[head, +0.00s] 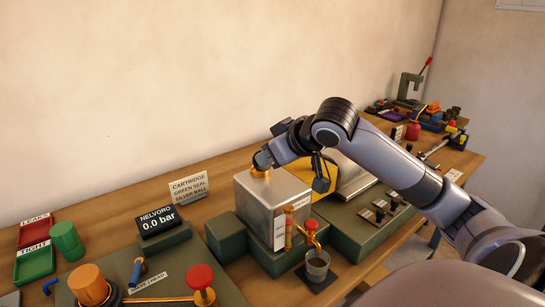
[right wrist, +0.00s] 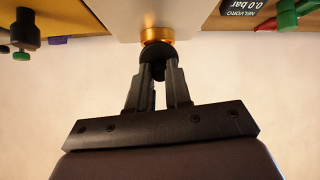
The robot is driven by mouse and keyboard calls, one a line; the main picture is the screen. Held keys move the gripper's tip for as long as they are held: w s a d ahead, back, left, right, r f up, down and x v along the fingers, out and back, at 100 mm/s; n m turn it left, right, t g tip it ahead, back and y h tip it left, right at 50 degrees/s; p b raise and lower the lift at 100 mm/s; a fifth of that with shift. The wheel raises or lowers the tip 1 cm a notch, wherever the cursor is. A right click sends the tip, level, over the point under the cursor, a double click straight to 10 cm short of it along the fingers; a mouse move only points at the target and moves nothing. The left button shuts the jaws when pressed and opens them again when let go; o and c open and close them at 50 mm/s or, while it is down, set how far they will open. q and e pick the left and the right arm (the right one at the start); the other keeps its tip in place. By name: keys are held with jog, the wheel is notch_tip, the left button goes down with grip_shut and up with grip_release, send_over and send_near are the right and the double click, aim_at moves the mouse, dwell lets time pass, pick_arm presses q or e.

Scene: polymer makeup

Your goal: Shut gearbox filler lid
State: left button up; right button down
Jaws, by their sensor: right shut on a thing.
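The gearbox (head: 262,212) is a silver metal box on a green block, with a brass filler neck (head: 259,174) on its top near the back. In the right wrist view the brass filler neck (right wrist: 157,35) shows as a gold ring against the pale box. My right gripper (head: 264,159) is at the neck, its fingers close together on a dark round part (right wrist: 160,57), which looks like the filler lid. This part is right beside the brass ring. I cannot tell whether it is seated, because the fingers hide much of it. My left gripper is not in view.
A brass tap (head: 311,228) stands at the gearbox front over a small grey cup (head: 317,264). A pressure display (head: 158,219) and a sign card (head: 189,187) stand to the left. Red and green trays (head: 33,263) lie at far left. My right arm crosses above the bench's right half.

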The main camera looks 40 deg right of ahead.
jog(key=g, duration=0.2)
jog(key=w+g, duration=0.2)
jog(key=g, duration=0.1)
jog(key=shift+w+g+y, duration=0.25)
jog(key=shift+g+y, duration=0.05)
jog(key=shift+y, duration=0.1)
jog(key=g, duration=0.1)
jog(key=w+g, duration=0.1)
jog(key=g, duration=0.2)
jog(key=shift+w+d+f, duration=0.15)
jog(key=shift+w+f, duration=0.05)
jog(key=shift+f, duration=0.1)
jog(key=shift+w+f+g, duration=0.15)
jog(key=shift+f+g, duration=0.05)
jog(key=shift+g, duration=0.2)
jog(key=shift+f+g, duration=0.15)
jog(key=shift+g, duration=0.15)
jog(key=c, duration=1.1)
grip_release()
jog(key=shift+o, duration=0.2)
jog(key=shift+w, duration=0.1)
notch_tip(320, 180, up, 7)
jog(key=shift+w+d, duration=0.15)
jog(key=shift+d, duration=0.1)
